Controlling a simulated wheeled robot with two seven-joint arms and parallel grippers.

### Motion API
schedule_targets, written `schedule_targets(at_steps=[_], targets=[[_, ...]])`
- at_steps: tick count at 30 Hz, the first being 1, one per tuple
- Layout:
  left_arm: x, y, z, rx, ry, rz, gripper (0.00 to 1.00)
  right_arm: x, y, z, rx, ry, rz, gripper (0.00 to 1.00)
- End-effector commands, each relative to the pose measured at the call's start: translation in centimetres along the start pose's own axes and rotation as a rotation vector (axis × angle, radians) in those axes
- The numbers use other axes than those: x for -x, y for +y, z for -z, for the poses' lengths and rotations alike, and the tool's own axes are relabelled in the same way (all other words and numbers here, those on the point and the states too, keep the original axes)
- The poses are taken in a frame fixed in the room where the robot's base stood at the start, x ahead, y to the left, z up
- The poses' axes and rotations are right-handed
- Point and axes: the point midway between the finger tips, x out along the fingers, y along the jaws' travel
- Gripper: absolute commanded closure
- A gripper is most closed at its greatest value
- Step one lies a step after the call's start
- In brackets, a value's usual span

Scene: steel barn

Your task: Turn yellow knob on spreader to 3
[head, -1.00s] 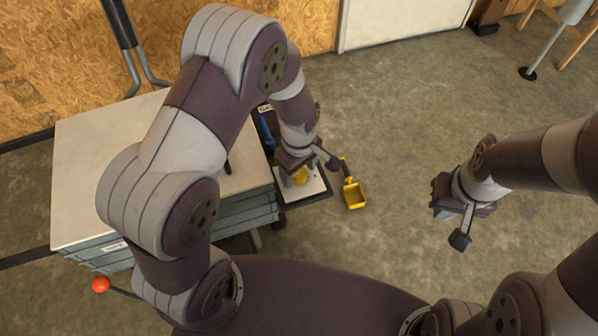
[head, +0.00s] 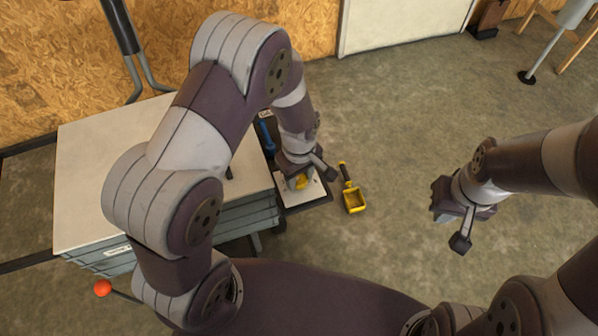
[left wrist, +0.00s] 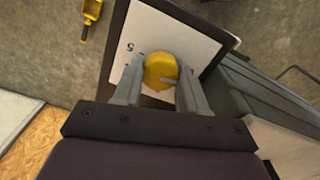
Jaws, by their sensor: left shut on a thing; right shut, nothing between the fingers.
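The yellow knob (left wrist: 160,71) sits on a white dial plate (left wrist: 165,30) with a dark border; it also shows in the head view (head: 301,182). My left gripper (left wrist: 158,75) has its two fingers on either side of the knob and is shut on it. One printed numeral, which looks like a 5, shows on the plate left of the knob. The other markings are hidden or too small to read, so I cannot tell the knob's setting. My right gripper (head: 448,212) is shut and empty, out over the floor at the right.
A yellow scoop (head: 353,199) with a dark handle lies right of the plate. A grey cabinet with a pale top (head: 100,180) stands at the left, and a red ball (head: 103,288) is near its front corner. The floor between my grippers is mostly clear.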

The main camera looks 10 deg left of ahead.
Motion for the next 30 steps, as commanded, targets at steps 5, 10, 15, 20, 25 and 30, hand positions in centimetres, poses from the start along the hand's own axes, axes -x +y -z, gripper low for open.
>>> schedule_targets(at_steps=[5,10,15,20,25,30], targets=[[0.5,0.0,0.0,-0.14,-0.001,0.001,0.89,1.8,0.0,0.2,0.0,0.0,0.0,1.0],[0.5,0.0,0.0,-0.302,-0.001,0.001,0.89,3.1,0.0,0.4,0.0,0.0,0.0,1.0],[0.5,0.1,0.0,-0.464,0.0,0.0,0.89,4.2,0.0,0.5,0.0,0.0,0.0,1.0],[0.4,0.1,0.0,-0.616,0.0,0.001,0.89,5.3,0.0,0.6,0.0,0.0,0.0,1.0],[0.4,0.1,0.0,-0.777,0.0,0.0,0.89,6.2,0.0,0.7,0.0,0.0,0.0,1.0],[0.4,0.1,0.0,-0.939,0.001,0.0,0.89,7.1,0.0,0.8,0.0,0.0,0.0,1.0]])
